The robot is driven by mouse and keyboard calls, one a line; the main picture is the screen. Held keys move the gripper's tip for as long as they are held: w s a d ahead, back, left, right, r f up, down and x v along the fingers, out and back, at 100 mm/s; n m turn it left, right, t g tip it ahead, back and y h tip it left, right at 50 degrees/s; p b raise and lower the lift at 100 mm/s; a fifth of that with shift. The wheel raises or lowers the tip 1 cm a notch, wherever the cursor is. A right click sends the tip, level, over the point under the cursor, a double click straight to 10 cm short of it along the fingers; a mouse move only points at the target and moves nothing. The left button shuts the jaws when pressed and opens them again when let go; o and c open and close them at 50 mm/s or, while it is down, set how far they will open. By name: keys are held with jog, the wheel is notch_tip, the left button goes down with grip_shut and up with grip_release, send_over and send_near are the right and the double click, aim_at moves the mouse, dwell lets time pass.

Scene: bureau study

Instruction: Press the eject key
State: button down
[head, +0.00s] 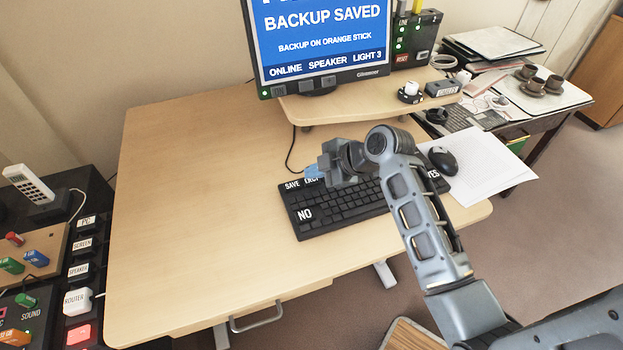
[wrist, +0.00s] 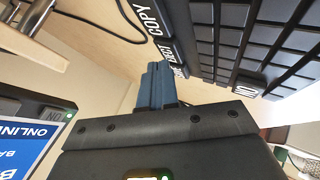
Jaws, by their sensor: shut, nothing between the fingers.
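The black keyboard (head: 340,205) lies on the desk. Its white-lettered eject key (head: 311,181) sits in the back row, right of the SAVE key (head: 292,185), with its label partly covered by my gripper. In the wrist view the eject key (wrist: 164,51) lies between the COPY key (wrist: 148,18) and a mostly hidden key. My gripper (head: 314,171) is over the keyboard's back edge, close to the eject key. Its blue fingers (wrist: 154,72) are shut and empty, with tips close to the eject key; I cannot tell whether they touch it.
A NO key (head: 305,214) and a YES key (head: 433,174) are on the keyboard. A mouse (head: 443,160) lies on paper to the right. The desk's left half (head: 190,190) is clear.

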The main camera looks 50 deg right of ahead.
aim_at(315, 182)
jog(key=shift+f+b, duration=0.35)
jog(key=shift+f, duration=0.1)
dwell(0.4)
dwell(0.3)
jog(key=shift+r+p, duration=0.8)
jog(key=shift+r, duration=0.1)
notch_tip(315, 182, up, 5)
jog(key=p, duration=0.4)
jog(key=shift+s, duration=0.1)
dwell(0.7)
